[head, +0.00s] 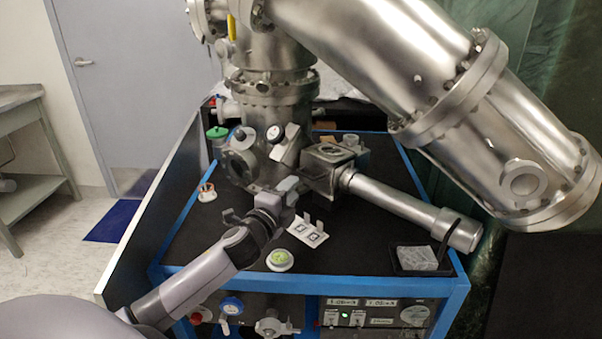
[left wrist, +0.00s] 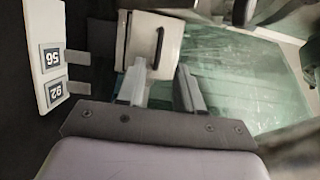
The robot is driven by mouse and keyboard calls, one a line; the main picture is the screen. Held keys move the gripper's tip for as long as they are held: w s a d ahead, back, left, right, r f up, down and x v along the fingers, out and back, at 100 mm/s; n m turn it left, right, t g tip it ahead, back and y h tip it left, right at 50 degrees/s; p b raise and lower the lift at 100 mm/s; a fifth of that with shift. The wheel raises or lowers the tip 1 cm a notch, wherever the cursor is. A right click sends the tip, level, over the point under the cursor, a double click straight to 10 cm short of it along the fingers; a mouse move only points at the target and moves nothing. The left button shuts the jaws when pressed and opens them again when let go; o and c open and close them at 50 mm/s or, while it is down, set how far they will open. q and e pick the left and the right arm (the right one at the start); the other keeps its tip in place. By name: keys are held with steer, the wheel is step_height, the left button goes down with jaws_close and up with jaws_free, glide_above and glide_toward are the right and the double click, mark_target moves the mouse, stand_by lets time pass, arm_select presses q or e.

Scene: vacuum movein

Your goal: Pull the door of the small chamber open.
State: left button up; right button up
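The steel chamber column (head: 262,150) stands on the black bench top, with a smaller box-like metal chamber (head: 322,170) at its right side. In the left wrist view a pale square door-like panel (left wrist: 143,35) with a dark bar handle (left wrist: 159,48) is just ahead of the fingers. I cannot tell from this view whether it is open or closed. My left gripper (head: 291,190) is in front of the small chamber. In the left wrist view its fingers (left wrist: 162,92) stand apart with nothing visibly gripped; the panel's lower edge lies near their tips. My right gripper is not in view.
A white card with two labels (head: 308,233) stands right of my gripper; it also shows in the wrist view (left wrist: 45,62). A large slanted cylinder (head: 420,75) hangs above.

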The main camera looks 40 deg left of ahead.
mark_target(326, 168)
arm_select(q)
steer(key=w+a, duration=0.1)
steer(key=w, duration=0.6)
steer(key=shift+s+f, duration=0.1)
jaws_close()
stand_by(1.6)
